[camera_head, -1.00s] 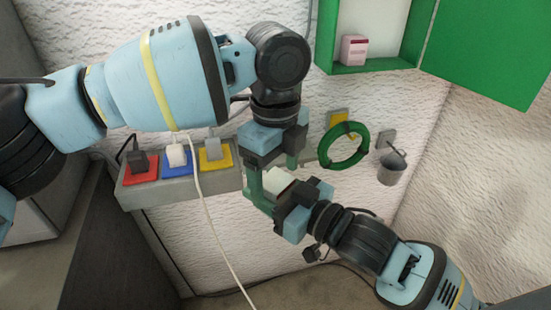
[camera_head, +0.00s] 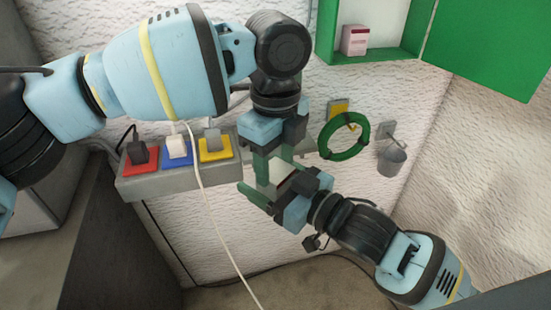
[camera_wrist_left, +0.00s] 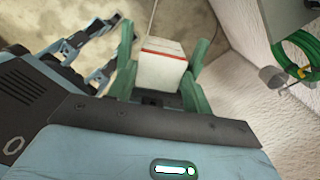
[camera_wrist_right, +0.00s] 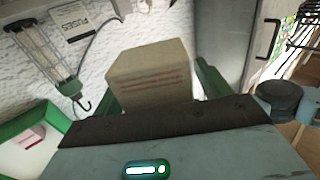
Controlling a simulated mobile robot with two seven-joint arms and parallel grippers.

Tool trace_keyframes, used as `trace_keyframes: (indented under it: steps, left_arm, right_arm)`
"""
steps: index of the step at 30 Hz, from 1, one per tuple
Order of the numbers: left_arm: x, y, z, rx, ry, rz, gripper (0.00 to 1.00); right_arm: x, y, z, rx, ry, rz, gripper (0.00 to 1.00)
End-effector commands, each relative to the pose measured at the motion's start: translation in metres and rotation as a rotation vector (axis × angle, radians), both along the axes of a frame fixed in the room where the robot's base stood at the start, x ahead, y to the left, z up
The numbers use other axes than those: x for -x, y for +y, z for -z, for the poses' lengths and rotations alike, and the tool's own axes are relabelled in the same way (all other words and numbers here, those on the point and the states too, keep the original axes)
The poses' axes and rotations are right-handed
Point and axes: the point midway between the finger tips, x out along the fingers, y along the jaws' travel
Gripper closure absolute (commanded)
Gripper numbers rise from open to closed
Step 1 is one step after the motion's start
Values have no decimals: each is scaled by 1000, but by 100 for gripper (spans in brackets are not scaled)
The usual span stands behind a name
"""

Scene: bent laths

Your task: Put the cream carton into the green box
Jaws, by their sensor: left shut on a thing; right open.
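The cream carton (camera_head: 284,172) is held between my two grippers, partly hidden by their fingers in the head view. My left gripper (camera_head: 273,172) points down and is shut on it; the left wrist view shows the carton (camera_wrist_left: 160,70) with a red stripe between the fingers. My right gripper (camera_head: 266,188) comes from the lower right and is open, its fingers apart around the carton. The right wrist view shows the carton (camera_wrist_right: 150,75) in front of that gripper. The green box (camera_head: 385,54) hangs on the wall at the upper right, its door (camera_head: 490,45) swung open.
A small white and pink carton (camera_head: 355,40) stands inside the box. A green ring (camera_head: 330,150) and a grey bucket (camera_head: 391,162) hang below it. A socket strip (camera_head: 130,188) with several plugs is at the left. A white cable (camera_head: 215,225) hangs in front.

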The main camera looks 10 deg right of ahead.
Motion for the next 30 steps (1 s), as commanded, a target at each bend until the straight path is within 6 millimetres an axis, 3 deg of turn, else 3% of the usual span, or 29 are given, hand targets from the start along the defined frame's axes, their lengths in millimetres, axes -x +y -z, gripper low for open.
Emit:
trace_keyframes:
  steps: [7, 19, 30]
  left_arm:
    - [0, 0, 0, 0, 0, 0, 73]
    - [0, 0, 0, 0, 0, 0, 73]
    - [0, 0, 0, 0, 0, 0, 73]
  right_arm:
    - [9, -8, 1, 2, 2, 1, 24]
    - [50, -42, 1, 1, 1, 1, 24]
    - [57, -49, 1, -3, 3, 2, 24]
